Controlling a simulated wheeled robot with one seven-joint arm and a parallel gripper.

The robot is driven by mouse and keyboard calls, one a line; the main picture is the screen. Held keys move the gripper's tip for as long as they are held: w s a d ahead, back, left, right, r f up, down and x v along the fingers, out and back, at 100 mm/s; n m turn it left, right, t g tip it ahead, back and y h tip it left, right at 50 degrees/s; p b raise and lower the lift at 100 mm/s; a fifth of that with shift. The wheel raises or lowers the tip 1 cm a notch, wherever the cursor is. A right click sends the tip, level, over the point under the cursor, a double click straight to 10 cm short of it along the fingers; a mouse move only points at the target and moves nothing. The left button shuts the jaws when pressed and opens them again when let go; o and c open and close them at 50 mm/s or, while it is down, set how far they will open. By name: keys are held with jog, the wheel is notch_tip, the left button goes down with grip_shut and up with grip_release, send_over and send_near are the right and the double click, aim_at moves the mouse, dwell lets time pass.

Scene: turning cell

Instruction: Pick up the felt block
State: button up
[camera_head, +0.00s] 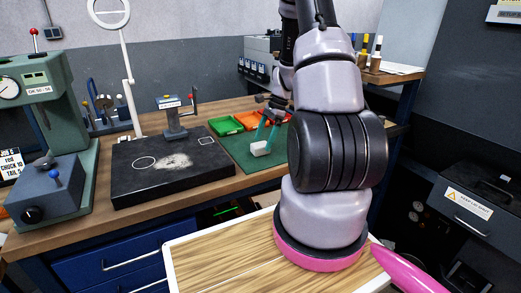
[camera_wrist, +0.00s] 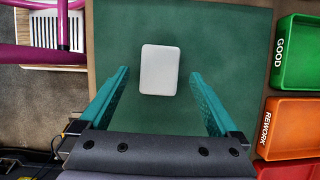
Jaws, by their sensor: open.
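The felt block, a small whitish block (camera_wrist: 160,69), lies on a green mat (camera_wrist: 225,45). In the head view the block (camera_head: 261,148) sits on the mat (camera_head: 238,150) beside the dark plate. My gripper (camera_wrist: 160,78) has teal fingers, spread apart on either side of the block in the wrist view, with clear gaps between. In the head view my gripper (camera_head: 266,132) is over the mat, near the block. The height of the fingertips above the mat is hard to tell.
A green GOOD bin (camera_wrist: 297,52) and an orange REWORK bin (camera_wrist: 293,125) stand right of the mat in the wrist view. A dark surface plate (camera_head: 172,168) lies left of the mat, with a small stand (camera_head: 173,120) on it. A green press (camera_head: 52,110) stands far left.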

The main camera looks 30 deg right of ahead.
aim_at(262, 144)
jog(key=shift+x, duration=1.3)
jog(key=c, duration=1.4)
notch_tip(262, 144, up, 10)
jog(key=shift+r, duration=0.1)
jog(key=shift+c, duration=0.2)
